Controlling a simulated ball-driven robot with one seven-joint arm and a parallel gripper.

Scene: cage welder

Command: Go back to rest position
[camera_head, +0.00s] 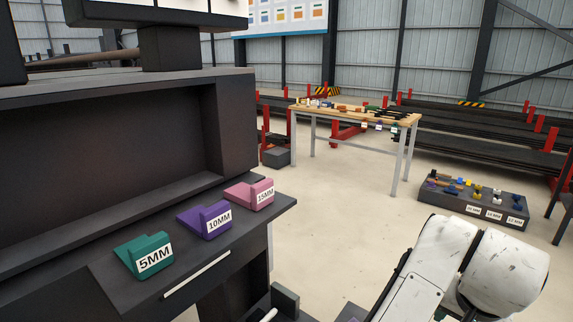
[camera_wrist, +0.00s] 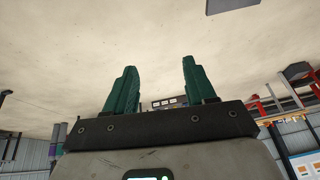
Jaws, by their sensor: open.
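My gripper (camera_wrist: 158,88) shows in the wrist view with its two green fingers apart and nothing between them. Bare floor fills most of the view beyond the fingers, and the picture looks upside down, with the wall at the bottom. In the head view my white arm is at the lower right, and the gripper itself is out of that view.
A dark machine with a shelf (camera_head: 230,247) stands at left, holding green 5MM (camera_head: 146,254), purple 10MM (camera_head: 206,218) and pink 15MM (camera_head: 250,194) blocks. A wooden table (camera_head: 345,117) and a dark low box (camera_head: 452,202) with small parts stand beyond. Floor between is clear.

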